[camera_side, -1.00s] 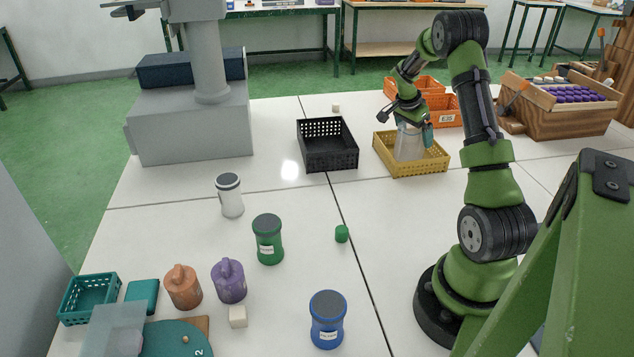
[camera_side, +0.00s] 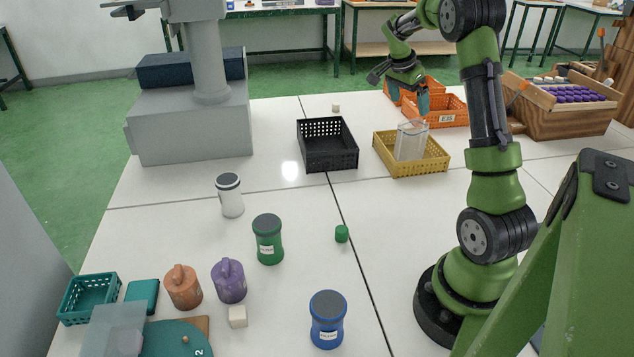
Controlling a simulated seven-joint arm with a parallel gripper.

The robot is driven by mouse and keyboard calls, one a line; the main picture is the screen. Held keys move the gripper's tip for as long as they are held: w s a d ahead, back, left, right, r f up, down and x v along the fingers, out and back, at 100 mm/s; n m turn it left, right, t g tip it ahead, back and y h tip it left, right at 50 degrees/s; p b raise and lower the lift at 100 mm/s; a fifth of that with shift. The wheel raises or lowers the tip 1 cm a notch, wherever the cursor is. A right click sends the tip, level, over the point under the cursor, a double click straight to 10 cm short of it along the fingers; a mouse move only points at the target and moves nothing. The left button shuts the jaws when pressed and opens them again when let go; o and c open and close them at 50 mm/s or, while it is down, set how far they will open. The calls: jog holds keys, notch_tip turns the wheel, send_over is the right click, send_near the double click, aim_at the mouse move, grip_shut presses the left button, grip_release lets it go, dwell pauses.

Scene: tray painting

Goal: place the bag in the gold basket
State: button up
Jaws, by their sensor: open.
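The bag (camera_side: 411,142) is clear and whitish. It stands upright inside the gold basket (camera_side: 428,166), and its top rises above the basket's rim. The gold basket is a yellow, open-topped crate with slotted walls, right of the table's middle. My gripper (camera_side: 424,103) is open and empty, above the bag and slightly to its right, apart from it. One finger shows clearly; the other is partly hidden.
A black basket (camera_side: 329,161) stands left of the gold one. Orange bins (camera_side: 447,118) sit behind, near my gripper. A wooden crate (camera_side: 570,125) is at right. Green (camera_side: 268,247), blue (camera_side: 327,326) and white (camera_side: 229,200) jars stand in front. The middle table is mostly clear.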

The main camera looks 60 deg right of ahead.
jog(key=w+a+r+n+t+y, duration=0.1)
jog(key=w+a+r+n+t, duration=0.25)
jog(key=a, duration=0.85)
jog(key=a+r+n+t+y, duration=0.15)
jog(key=a+r+n, duration=0.35)
jog(key=a, duration=0.7)
jog(key=s+a+n+t+y, duration=0.1)
jog(key=s+a+n, duration=0.2)
jog(key=a, duration=0.3)
jog(key=s+a+f+n+t+y, duration=0.1)
jog(key=s+a+n, duration=0.2)
jog(key=a, duration=0.3)
jog(key=s+a+n+t+y, duration=0.1)
jog(key=s+a+n, duration=0.2)
jog(key=a, duration=0.4)
jog(key=shift+s+f+n+t, duration=0.25)
jog(key=shift+f+n+t, duration=0.1)
jog(key=shift+n+t, duration=0.1)
